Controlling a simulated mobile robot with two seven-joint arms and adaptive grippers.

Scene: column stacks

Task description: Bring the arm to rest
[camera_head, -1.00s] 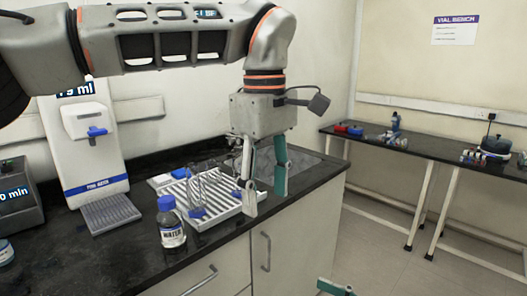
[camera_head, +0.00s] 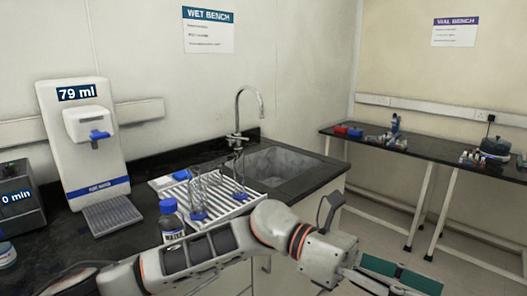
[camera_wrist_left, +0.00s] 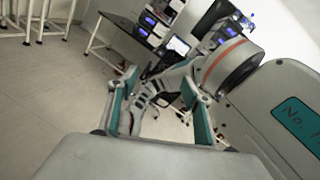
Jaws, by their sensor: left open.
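My left arm crosses low in front of the bench in the head view, reaching from the bottom left to the right. Its gripper (camera_head: 398,276) is at the lower right, out over the floor in front of the cabinets, with teal fingers. In the left wrist view the fingers of this gripper (camera_wrist_left: 158,82) stand apart with nothing held between them. I cannot make out my right gripper in either view.
A water bottle (camera_head: 171,218) with a blue cap stands behind my left arm, partly hidden. A water dispenser (camera_head: 84,140) stands left. A second bench (camera_head: 430,150) is at the right, with open floor before it.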

